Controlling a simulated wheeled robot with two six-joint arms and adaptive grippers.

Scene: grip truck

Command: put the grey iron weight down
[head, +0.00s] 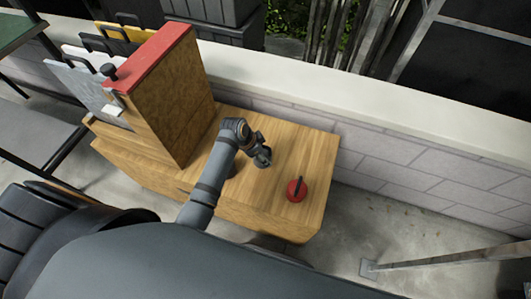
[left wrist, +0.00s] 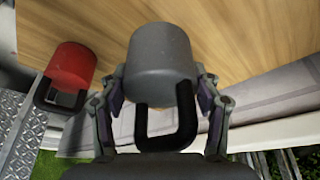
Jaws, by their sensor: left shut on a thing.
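The grey iron weight (left wrist: 160,55) is a grey cylinder with a black loop handle, large in the middle of the left wrist view. My left gripper (left wrist: 160,82) is shut on it, with a finger on each side. In the head view my left gripper (head: 262,152) is low over the wooden bench top (head: 318,150); the weight is small and hard to separate from the gripper there. I cannot tell whether the weight touches the wood. My right gripper is not in view.
A red weight (head: 297,190) with a dark handle stands on the bench to the right of my left gripper; it also shows in the left wrist view (left wrist: 72,65). A tall wooden box with a red top (head: 160,55) stands at the left. A low block wall runs behind.

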